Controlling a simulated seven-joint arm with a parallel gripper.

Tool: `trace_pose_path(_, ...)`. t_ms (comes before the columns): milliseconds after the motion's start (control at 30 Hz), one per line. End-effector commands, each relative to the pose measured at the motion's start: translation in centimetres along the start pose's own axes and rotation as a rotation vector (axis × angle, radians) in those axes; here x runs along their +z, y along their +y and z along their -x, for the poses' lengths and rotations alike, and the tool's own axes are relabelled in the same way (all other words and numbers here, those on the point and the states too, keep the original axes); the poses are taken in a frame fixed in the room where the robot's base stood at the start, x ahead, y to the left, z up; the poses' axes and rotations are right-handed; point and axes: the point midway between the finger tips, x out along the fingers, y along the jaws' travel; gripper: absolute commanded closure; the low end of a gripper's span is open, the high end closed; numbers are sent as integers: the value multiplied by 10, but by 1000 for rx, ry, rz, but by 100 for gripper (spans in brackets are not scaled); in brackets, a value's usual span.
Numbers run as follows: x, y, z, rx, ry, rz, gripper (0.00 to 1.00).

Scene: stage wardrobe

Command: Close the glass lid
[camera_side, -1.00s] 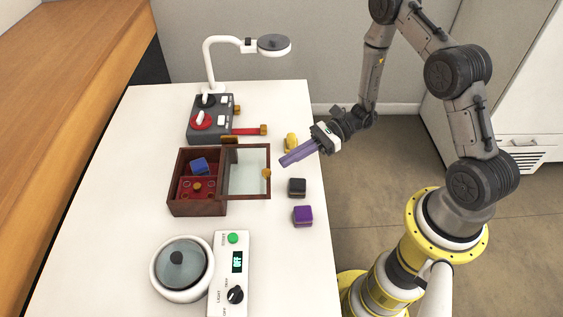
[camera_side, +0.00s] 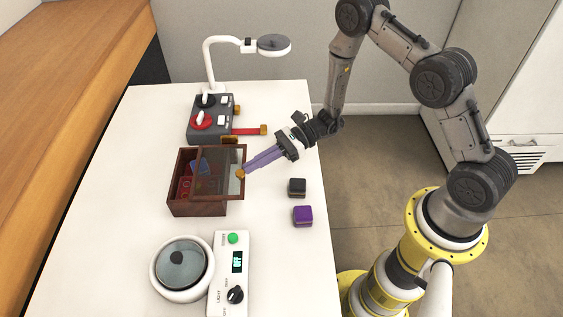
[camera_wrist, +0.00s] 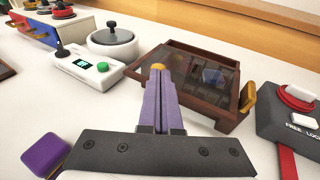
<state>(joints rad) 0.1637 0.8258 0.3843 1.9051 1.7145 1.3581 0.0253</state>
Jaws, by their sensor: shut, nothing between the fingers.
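The glass lid (camera_side: 228,180) has a brown frame and covers the right part of the brown box (camera_side: 196,208). Its right edge overhangs the box, and the left strip of the box is uncovered. A gold knob (camera_side: 240,174) sits at the lid's right edge; it also shows in the wrist view (camera_wrist: 157,67). My gripper (camera_side: 247,169) is shut and empty, with its purple fingertips at the knob from the right; whether they touch it I cannot tell. A blue block (camera_side: 200,166) lies inside the box, partly seen through the glass.
A grey switch box (camera_side: 207,128) with a red lever stands behind the box. A round white pot (camera_side: 158,277) and a white control panel (camera_side: 232,262) stand in front. Black (camera_side: 297,187) and purple (camera_side: 303,216) blocks lie at right. The left table is clear.

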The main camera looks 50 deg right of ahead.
Motion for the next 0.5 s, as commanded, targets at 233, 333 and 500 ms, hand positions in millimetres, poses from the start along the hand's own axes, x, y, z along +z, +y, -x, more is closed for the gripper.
trace_pose_path(233,10,-23,-48,2,-1,0,100)
trace_pose_path(333,12,-27,-54,0,-2,-1,100)
trace_pose_path(500,12,-27,-56,1,-2,-1,100)
